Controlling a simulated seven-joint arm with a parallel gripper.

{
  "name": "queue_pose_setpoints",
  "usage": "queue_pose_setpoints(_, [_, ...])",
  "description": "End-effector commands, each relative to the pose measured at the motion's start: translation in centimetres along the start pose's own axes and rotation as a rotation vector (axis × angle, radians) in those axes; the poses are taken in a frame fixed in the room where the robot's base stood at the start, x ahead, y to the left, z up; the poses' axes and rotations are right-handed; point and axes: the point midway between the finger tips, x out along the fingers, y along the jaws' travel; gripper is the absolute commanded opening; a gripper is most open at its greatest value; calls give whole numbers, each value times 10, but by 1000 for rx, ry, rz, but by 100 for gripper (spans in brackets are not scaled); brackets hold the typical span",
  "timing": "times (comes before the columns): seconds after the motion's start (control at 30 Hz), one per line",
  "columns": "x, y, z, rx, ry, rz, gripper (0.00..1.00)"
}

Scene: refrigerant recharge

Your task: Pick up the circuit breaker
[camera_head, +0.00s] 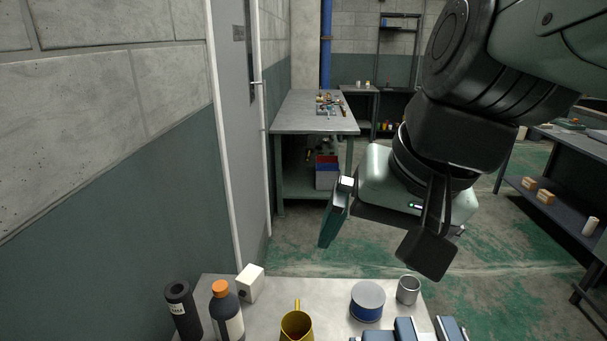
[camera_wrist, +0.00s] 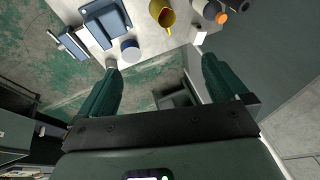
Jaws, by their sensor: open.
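A small white box-shaped piece with a dark spot on its front, which looks like the circuit breaker (camera_head: 250,283), stands at the back left of the near table (camera_head: 225,283). In the wrist view the white piece (camera_wrist: 199,38) shows at the table edge, just beyond the tip of the right-hand finger. My gripper (camera_head: 377,252) is open and empty. In the head view it hangs above and beyond the table's back edge, to the right of the white piece and apart from it. In the wrist view my gripper (camera_wrist: 160,61) has its two green fingers wide apart.
A dark cylinder (camera_head: 181,309) and an orange-capped bottle (camera_head: 227,315) stand left of and near the white piece. A yellow jug (camera_head: 297,326), a blue-banded can (camera_head: 367,302) and a grey cup (camera_head: 408,290) stand to the right. A wall (camera_head: 100,235) bounds the left side.

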Motion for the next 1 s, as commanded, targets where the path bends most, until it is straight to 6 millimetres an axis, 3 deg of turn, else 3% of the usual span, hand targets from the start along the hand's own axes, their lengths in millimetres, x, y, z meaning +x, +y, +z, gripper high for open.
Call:
queue_pose_setpoints(0.27, [44, -42, -31, 226, -191, -168, 100])
queue_pose_setpoints(0.47, [104, -84, -69, 517, -387, -333, 100])
queue_pose_setpoints(0.73, [208, -120, -119, 968, -609, -511, 100])
queue_pose_setpoints(1.0, [339, -119, -148, 1464, -746, -627, 100])
